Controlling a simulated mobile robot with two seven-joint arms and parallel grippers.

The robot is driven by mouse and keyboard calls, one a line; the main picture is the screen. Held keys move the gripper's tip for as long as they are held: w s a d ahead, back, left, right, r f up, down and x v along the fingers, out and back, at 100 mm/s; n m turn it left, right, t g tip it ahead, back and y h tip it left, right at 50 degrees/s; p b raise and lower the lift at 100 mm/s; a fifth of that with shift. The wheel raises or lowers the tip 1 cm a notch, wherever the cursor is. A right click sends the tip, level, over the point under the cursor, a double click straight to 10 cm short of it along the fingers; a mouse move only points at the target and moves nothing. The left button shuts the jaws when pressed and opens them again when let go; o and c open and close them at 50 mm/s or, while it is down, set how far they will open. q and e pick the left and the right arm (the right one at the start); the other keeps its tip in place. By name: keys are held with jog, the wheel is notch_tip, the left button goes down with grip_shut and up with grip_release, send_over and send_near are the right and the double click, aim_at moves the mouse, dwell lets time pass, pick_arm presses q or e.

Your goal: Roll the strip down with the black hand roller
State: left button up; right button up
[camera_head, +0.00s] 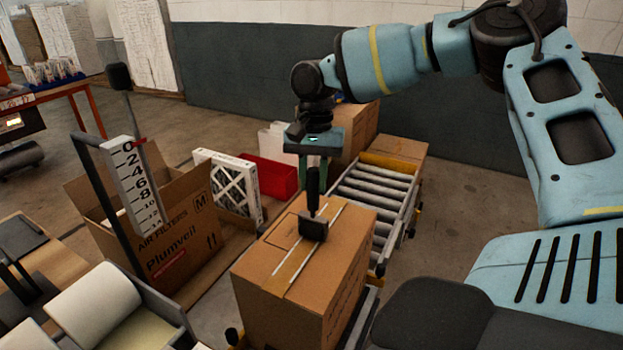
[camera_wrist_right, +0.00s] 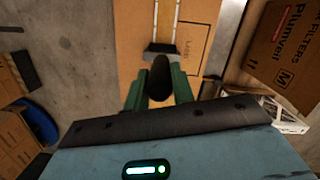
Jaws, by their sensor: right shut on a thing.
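My right gripper (camera_head: 313,170) is shut on the upright handle of the black hand roller (camera_head: 313,228), above the closed cardboard carton (camera_head: 272,313). The roller's dark head is down at the carton's top, over the strip (camera_head: 291,262); firm contact cannot be told. The strip runs lengthwise along the top, with pale edges showing on both sides. In the right wrist view the round handle end (camera_wrist_right: 160,75) sits between the green fingers, and the head (camera_wrist_right: 160,47) lies across the strip. My left gripper is out of view.
Behind the carton is a roller conveyor (camera_head: 375,192) with more boxes. An open Plumveil carton (camera_head: 165,255), a pleated filter (camera_head: 232,185) and a red bin (camera_head: 272,177) stand to the left. A white roll (camera_head: 95,303) and a scale post (camera_head: 135,185) are at the near left.

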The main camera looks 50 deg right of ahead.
jog(key=shift+w+d, duration=0.25)
jog(key=shift+d, duration=0.65)
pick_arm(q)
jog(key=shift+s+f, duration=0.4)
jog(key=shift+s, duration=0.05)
pick_arm(e)
jog(key=shift+d, duration=0.15)
pick_arm(q)
jog(key=shift+b, duration=0.3)
pick_arm(e)
jog(key=shift+w+d, duration=0.1)
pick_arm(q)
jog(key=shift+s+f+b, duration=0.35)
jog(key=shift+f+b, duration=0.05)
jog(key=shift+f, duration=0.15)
pick_arm(e)
jog(key=shift+w+d+f, duration=0.1)
jog(key=shift+w+d, duration=0.05)
jog(key=shift+d, duration=0.45)
jog(key=shift+w+d, duration=0.15)
jog(key=shift+d, duration=0.55)
